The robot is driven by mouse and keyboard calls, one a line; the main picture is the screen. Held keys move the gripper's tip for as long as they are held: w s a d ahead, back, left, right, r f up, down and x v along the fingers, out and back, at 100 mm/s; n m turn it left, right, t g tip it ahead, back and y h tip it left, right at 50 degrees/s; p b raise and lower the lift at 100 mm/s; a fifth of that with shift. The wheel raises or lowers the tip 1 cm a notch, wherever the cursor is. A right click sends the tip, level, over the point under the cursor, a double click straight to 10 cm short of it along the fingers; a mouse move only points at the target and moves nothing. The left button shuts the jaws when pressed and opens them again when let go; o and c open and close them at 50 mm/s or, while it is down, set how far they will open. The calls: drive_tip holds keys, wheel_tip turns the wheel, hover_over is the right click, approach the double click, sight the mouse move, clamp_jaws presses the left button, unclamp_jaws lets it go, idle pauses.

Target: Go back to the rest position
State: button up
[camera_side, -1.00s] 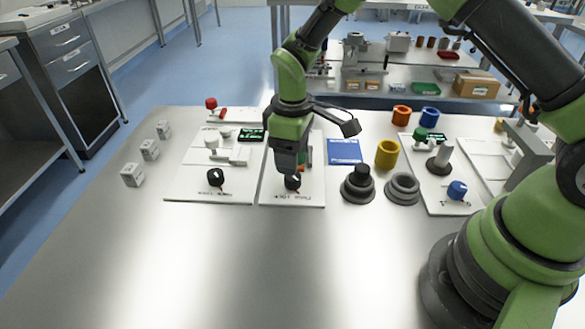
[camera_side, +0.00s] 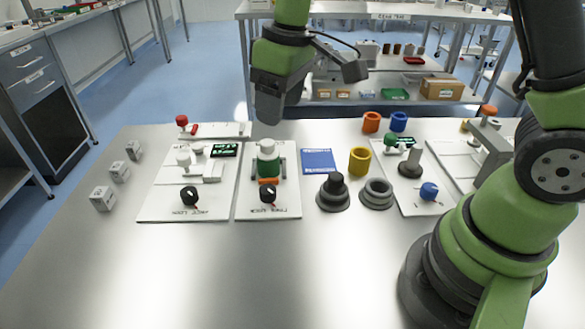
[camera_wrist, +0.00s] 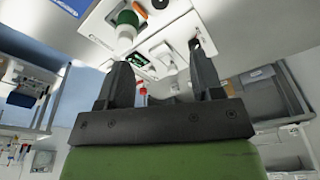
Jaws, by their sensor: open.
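My gripper (camera_side: 268,112) is raised well above the table, over the back of the white panel (camera_side: 284,207) with a black knob (camera_side: 267,195). It touches nothing on the table. In the wrist view my gripper (camera_wrist: 155,65) shows two dark fingers spread apart with nothing held between them. A green and white part with an orange band (camera_side: 268,165) stands on that panel. It also shows in the wrist view (camera_wrist: 127,22), beyond the fingers.
A second white panel (camera_side: 160,208) with a black knob lies to the left, beside several white cubes (camera_side: 102,198). A blue square (camera_side: 318,160), a yellow ring (camera_side: 359,161) and dark round pieces (camera_side: 334,193) lie to the right. The front of the table (camera_side: 220,280) is clear.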

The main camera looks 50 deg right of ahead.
drive_tip(key=s+d+r+m+t, duration=0.1)
drive_tip(key=s+r+m+t, duration=0.1)
drive_tip(key=s+r, duration=0.3)
drive_tip(key=s+d+r+m+t+y, duration=0.1)
drive_tip(key=s+r+m+t, duration=0.2)
drive_tip(key=s, duration=1)
wheel_tip(320, 180, up, 2)
drive_tip(key=m, duration=0.2)
drive_tip(key=shift+s+m+t, duration=0.15)
drive_tip(key=shift+m+t, duration=0.15)
